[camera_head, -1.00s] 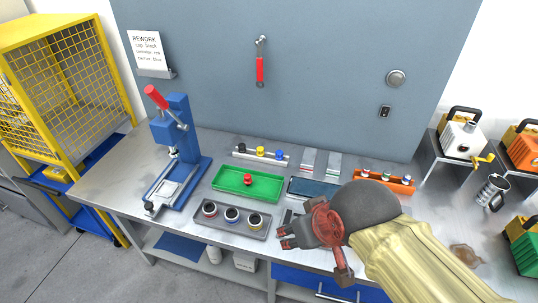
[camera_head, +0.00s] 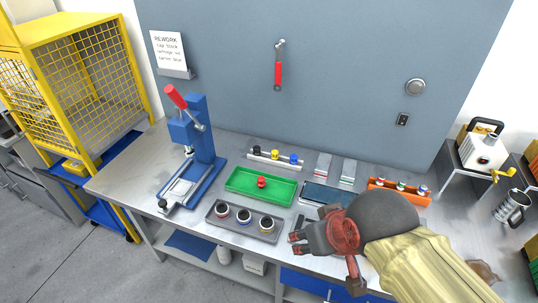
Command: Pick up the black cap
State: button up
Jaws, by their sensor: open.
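The black cap (camera_head: 258,150) sits at the left end of a pale rack (camera_head: 268,160) behind the green tray. A yellow cap (camera_head: 276,154) and a blue cap (camera_head: 294,158) stand to its right on the same rack. My gripper (camera_head: 294,240) is at the front of the bench, to the right of the grey tray. It is open and well apart from the black cap, in front and to the right of it. My arm hides part of the bench behind the gripper.
A green tray (camera_head: 236,184) holds a red piece (camera_head: 262,182). A grey tray (camera_head: 241,234) holds several round parts. A blue press (camera_head: 205,150) with a red handle stands at left. A dark blue tray (camera_head: 318,186) and an orange rack (camera_head: 410,197) are at right.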

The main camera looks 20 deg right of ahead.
aim_at(257, 149)
jog(key=i+j+z, duration=0.1)
jog(key=j, duration=0.25)
jog(key=i+j+z, duration=0.1)
jog(key=j, duration=0.25)
jog(key=i+j+z, duration=0.25)
jog(key=j, duration=0.5)
jog(key=i+j+z, duration=0.1)
jog(key=i+j, duration=0.15)
jog(key=j, duration=0.15)
jog(key=j+z, duration=0.1)
jog(key=j, duration=0.3)
jog(key=i, duration=0.05)
